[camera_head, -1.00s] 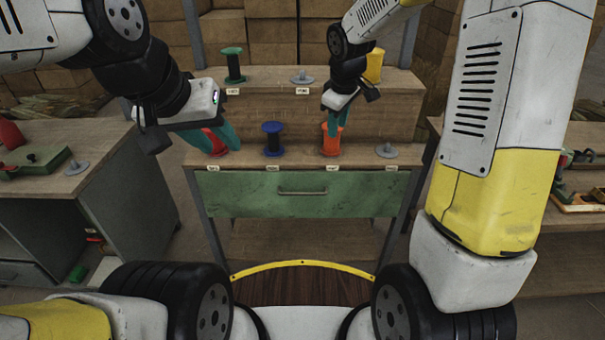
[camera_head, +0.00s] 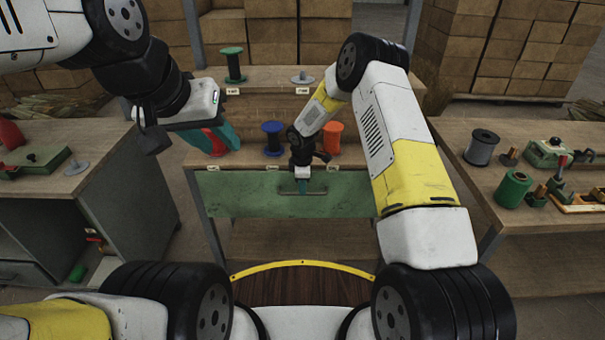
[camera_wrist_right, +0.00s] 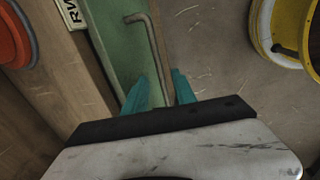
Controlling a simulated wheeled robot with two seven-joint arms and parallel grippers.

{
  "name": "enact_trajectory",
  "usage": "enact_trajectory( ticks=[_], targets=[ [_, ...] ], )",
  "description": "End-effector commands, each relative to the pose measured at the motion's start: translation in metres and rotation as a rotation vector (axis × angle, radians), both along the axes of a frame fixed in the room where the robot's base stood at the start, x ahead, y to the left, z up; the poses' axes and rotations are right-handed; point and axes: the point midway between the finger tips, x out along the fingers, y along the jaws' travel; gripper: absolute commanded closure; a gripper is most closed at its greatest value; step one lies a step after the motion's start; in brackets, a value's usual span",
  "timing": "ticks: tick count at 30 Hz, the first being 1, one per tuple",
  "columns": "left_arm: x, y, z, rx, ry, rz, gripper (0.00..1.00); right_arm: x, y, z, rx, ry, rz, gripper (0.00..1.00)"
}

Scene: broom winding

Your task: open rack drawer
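The rack drawer has a wide green front (camera_head: 245,193) below the shelf and appears closed. Its thin metal handle (camera_head: 318,193) is at the middle; it also shows in the right wrist view (camera_wrist_right: 152,42). My right gripper (camera_head: 303,188) points down at the handle, partly hiding it. In the right wrist view its teal fingers (camera_wrist_right: 160,92) are apart, with the handle bar running between them. Contact with the bar cannot be told. My left gripper (camera_head: 226,138) is at the red spool (camera_head: 213,146) on the left of the shelf; its grip is unclear.
A blue spool (camera_head: 272,138) and an orange spool (camera_head: 332,136) stand on the lower shelf. A green spool (camera_head: 233,64) stands on the upper shelf. Side tables flank the rack; the right one (camera_head: 470,196) holds spools and tools. The space before the drawer is open.

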Motion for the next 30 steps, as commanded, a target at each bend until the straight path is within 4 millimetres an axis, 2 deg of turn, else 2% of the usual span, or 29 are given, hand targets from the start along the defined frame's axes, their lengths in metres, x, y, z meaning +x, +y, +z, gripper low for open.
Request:
enact_trajectory(
  ticks=[3, 6, 17, 22, 30],
  targets=[
    [0.0, 0.0, 0.0, 0.0, 0.0, 0.0, 0.64, 0.003, 0.0, -0.018, -0.001, 0.002, 0.0, 0.67],
    [0.0, 0.0, 0.0, 0.0, 0.0, 0.0, 0.64, 0.005, 0.0, -0.028, -0.001, 0.001, -0.001, 0.67],
    [0.0, 0.0, 0.0, 0.0, 0.0, 0.0, 0.64, 0.007, 0.0, -0.034, 0.0, -0.001, -0.002, 0.67],
    [0.0, 0.0, 0.0, 0.0, 0.0, 0.0, 0.64, 0.007, 0.0, -0.034, 0.0, 0.0, -0.002, 0.99],
    [0.0, 0.0, 0.0, 0.0, 0.0, 0.0, 0.64, 0.007, 0.0, -0.033, 0.0, -0.001, -0.002, 1.0]
  ],
)
